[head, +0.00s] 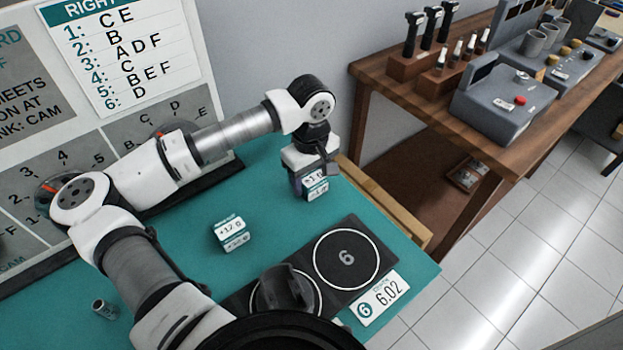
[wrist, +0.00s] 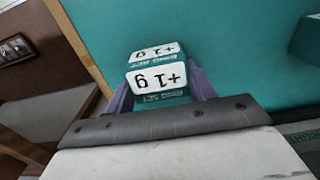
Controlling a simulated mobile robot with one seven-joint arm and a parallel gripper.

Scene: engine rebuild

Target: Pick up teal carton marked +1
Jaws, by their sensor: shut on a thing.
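The teal carton marked +1 g (head: 316,186) is between the fingers of my gripper (head: 315,176) in the head view, near the far right edge of the teal mat. In the wrist view the carton (wrist: 158,76) shows two white labelled faces reading +1 g, upside down. My gripper (wrist: 160,92) is shut on it, with a purple finger on each side. I cannot tell whether the carton touches the mat or is just above it.
A second carton, marked +12 g (head: 232,234), stands on the teal mat (head: 180,262). A black plate with circle 6 (head: 347,258) and a 6.02 display (head: 385,296) lie at the front right. A wooden bench (head: 400,85) stands at the back right. A small metal cylinder (head: 104,309) is at the left.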

